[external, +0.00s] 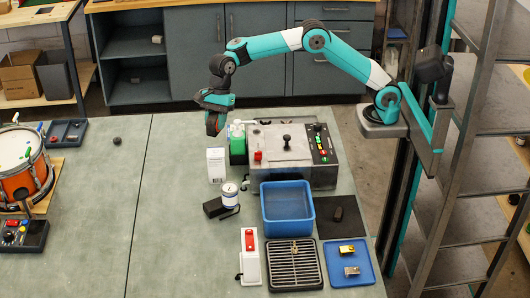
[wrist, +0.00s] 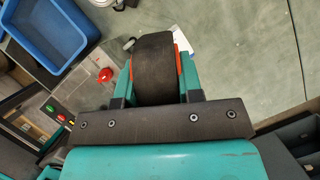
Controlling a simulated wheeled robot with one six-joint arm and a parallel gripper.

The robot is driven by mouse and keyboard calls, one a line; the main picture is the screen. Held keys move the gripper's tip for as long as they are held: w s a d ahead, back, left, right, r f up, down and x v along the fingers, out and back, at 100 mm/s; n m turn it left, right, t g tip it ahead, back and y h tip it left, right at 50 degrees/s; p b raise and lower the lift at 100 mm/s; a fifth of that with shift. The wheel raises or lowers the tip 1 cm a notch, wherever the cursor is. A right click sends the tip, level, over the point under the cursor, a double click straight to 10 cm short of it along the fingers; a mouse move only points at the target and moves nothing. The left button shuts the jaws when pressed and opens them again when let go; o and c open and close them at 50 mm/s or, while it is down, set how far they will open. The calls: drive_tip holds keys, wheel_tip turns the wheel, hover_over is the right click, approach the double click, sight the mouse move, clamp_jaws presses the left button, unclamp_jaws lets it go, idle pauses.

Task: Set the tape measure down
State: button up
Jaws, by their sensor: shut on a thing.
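My gripper (external: 216,102) is above the far middle part of the bench, just left of the green bottle. In the wrist view my gripper (wrist: 156,72) is shut on the tape measure (wrist: 154,55), a dark rounded body with orange at its sides. The tape measure also shows in the external view (external: 213,124) as a dark shape below the gripper. It appears held clear of the bench top (external: 175,190); its exact height is hard to tell.
A white carton (external: 216,165), the green bottle (external: 237,143) and a grey machine (external: 270,143) stand close by. A blue bin (external: 287,208), a can (external: 230,197) and a wire rack (external: 295,283) are nearer the front. The bench left of the carton is clear.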

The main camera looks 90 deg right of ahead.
drive_tip(key=w+d+f+m+t+p, duration=0.1)
drive_tip(key=w+d+m, duration=0.15)
drive_tip(key=d, duration=0.65)
drive_tip(key=w+d+m+p, duration=0.1)
drive_tip(key=w+d, duration=0.3)
drive_tip(key=d, duration=0.5)
drive_tip(key=shift+h, duration=0.4)
wheel_tip(320, 180, down, 15)
drive_tip(key=shift+w+a, duration=0.1)
drive_tip(key=shift+a, duration=0.05)
drive_tip(key=shift+f+p, duration=0.3)
drive_tip(key=shift+f, duration=2.25)
drive_tip(key=shift+f, duration=0.1)
drive_tip(key=o, duration=1.1)
drive_tip(key=shift+f, duration=0.1)
drive_tip(key=shift+c, duration=0.2)
